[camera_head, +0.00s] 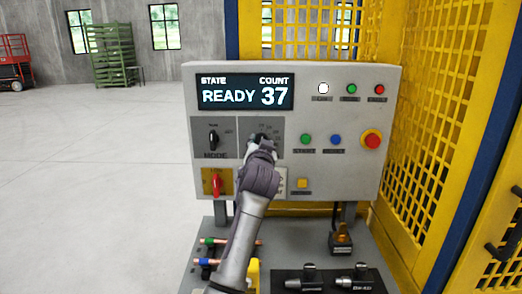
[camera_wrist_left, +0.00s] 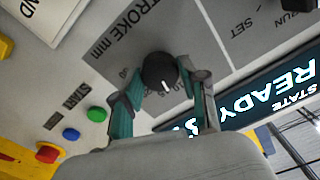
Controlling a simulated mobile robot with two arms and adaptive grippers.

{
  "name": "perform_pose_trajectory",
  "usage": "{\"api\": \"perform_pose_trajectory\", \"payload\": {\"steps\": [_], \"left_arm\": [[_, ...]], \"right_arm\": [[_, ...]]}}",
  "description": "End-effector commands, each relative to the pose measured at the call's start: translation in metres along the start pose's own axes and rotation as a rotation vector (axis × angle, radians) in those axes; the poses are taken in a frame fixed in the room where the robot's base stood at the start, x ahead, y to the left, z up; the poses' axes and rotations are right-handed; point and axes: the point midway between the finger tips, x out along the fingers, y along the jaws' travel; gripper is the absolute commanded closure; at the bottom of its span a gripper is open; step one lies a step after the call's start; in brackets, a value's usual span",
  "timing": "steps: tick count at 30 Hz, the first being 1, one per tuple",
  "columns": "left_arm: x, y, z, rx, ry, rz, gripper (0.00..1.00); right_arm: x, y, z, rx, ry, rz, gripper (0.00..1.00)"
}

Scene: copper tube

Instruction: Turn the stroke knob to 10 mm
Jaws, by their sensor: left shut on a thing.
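The stroke knob (camera_wrist_left: 160,70) is a round black knob with a white pointer mark, on a grey plate lettered "STROKE mm" in the left wrist view. The pointer faces the lower side of that picture, toward my palm. The scale figures are partly hidden by my fingers, so I cannot tell which one it marks. My left gripper (camera_wrist_left: 165,93) is shut on the stroke knob, one finger on each side. In the head view my left gripper (camera_head: 262,148) covers most of the knob and its dial. My right gripper is not in view.
The control panel (camera_head: 350,175) has a display (camera_head: 245,92) reading READY and 37. A mode knob (camera_head: 213,139) and a red switch (camera_head: 216,184) are to the left. Green and blue buttons and a red emergency stop (camera_head: 372,139) are to the right. Yellow mesh guarding (camera_head: 425,110) stands beside it.

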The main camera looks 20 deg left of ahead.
Motion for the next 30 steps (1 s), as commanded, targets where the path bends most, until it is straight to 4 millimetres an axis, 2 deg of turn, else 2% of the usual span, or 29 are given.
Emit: {"api": "perform_pose_trajectory", "payload": {"steps": [3,12,27,28,30], "left_arm": [[-0.0001,0.0013,0.0018,-0.076,0.000,0.001,0.92],[0.0000,0.0005,0.0006,-0.189,0.000,0.000,0.92],[0.0000,0.0000,-0.0002,-0.213,0.000,0.000,0.92],[0.0000,0.0000,-0.0002,-0.213,0.000,0.000,0.54],[0.0000,0.0000,-0.0002,-0.212,0.000,0.000,0.42]], "right_arm": [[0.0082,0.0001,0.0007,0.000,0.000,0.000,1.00],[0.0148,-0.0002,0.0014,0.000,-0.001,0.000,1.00],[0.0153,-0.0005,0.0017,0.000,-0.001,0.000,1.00],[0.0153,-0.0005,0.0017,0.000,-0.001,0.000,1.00],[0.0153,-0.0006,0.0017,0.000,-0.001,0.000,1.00]]}}
